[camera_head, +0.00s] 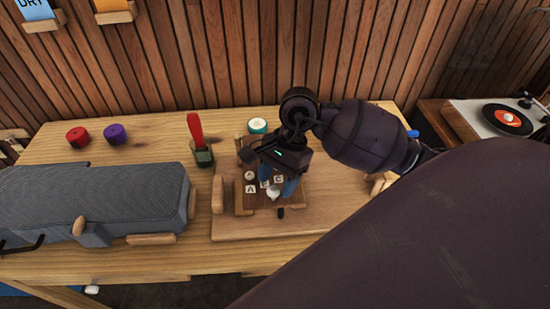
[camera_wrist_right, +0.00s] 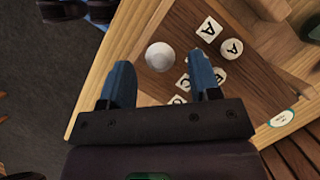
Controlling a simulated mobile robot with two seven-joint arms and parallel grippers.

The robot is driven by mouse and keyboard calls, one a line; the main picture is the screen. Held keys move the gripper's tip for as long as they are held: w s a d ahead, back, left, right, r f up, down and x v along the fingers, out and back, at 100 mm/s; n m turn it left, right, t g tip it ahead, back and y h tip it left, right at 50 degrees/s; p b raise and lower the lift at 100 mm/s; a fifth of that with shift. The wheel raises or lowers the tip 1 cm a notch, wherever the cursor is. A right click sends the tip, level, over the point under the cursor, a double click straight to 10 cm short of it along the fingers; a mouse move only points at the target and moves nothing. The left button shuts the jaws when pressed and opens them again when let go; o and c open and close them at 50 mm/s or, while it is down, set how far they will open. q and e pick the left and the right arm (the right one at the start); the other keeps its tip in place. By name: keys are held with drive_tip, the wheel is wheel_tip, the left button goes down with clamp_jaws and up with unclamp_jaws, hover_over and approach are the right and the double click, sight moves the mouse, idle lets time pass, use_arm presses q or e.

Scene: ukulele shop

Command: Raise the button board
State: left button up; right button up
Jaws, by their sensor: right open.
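The button board (camera_head: 257,204) is a small dark brown wooden board with lettered white pieces, A and C among them, and a round white knob (camera_head: 272,193). It lies within a light wooden base on the workbench. My right gripper (camera_head: 278,184) is above it, blue fingers pointing down and partly covering the lettered pieces. In the right wrist view, the open fingers (camera_wrist_right: 160,62) are apart over the board (camera_wrist_right: 150,84), with the white knob (camera_wrist_right: 160,56) showing between them. Whether the fingers touch the board cannot be told. My left gripper is not in view.
A grey instrument case (camera_head: 90,200) lies on the bench (camera_head: 160,145) at left. A red-handled tool (camera_head: 196,132) stands behind the base. Red (camera_head: 77,137) and purple (camera_head: 116,134) rolls sit at the back left. A turntable (camera_head: 505,118) stands at right.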

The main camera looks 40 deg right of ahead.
drive_tip(key=shift+x, duration=0.85)
clamp_jaws()
